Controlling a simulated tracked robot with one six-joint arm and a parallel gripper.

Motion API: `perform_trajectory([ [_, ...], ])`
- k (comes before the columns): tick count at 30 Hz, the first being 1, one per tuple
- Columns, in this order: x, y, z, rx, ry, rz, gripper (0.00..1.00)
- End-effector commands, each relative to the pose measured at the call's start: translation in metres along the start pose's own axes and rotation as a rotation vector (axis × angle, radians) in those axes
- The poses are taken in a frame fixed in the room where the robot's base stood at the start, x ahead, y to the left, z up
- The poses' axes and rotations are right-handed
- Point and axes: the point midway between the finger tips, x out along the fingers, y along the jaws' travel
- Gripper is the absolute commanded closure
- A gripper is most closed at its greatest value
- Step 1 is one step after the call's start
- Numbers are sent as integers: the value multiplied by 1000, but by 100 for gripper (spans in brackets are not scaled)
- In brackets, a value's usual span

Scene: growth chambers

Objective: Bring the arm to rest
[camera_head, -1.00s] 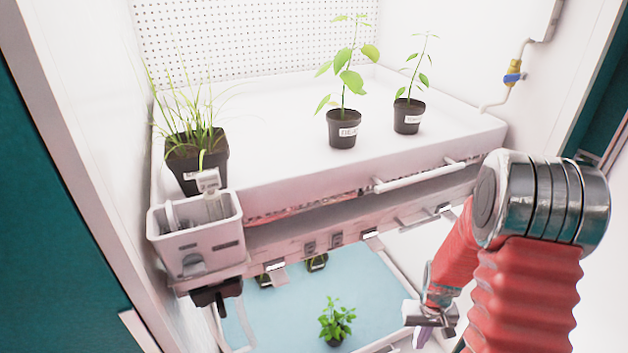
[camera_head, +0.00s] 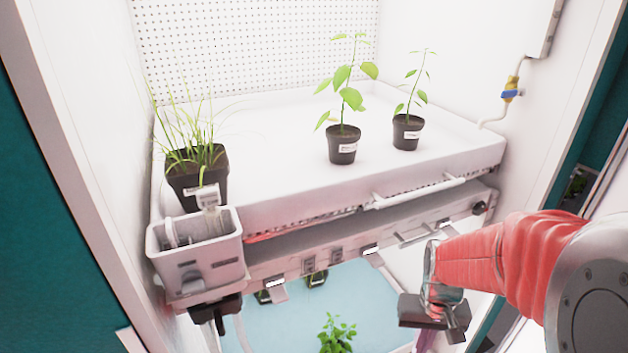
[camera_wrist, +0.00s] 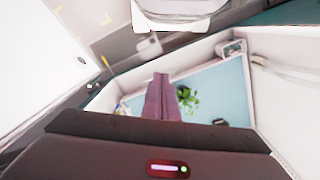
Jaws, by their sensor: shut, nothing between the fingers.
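My arm, with a red sleeve and metal joints, reaches in from the right in the head view. My gripper (camera_head: 426,340) hangs at its end, low on the right, in front of the chamber's lower level. In the wrist view my gripper (camera_wrist: 162,78) shows as purple fingers closed together with nothing between them. The fingers point over the blue lower tray, and a leafy green plant (camera_wrist: 188,98) shows just to their right. The fingertips are partly cut off by the frame edge in the head view.
The upper white tray (camera_head: 270,192) bears a grassy pot (camera_head: 197,184) and two leafy pots (camera_head: 343,146) (camera_head: 407,133). A grey bin (camera_head: 197,262) hangs at its front left. Below, the blue tray (camera_head: 375,310) holds a green plant (camera_head: 337,335). Teal chamber edges frame both sides.

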Motion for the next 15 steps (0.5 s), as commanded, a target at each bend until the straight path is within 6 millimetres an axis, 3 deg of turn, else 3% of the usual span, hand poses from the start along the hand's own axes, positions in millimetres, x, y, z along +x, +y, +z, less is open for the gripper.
perform_trajectory([
  [15,-68,-20,42,-21,97,-5,100],
])
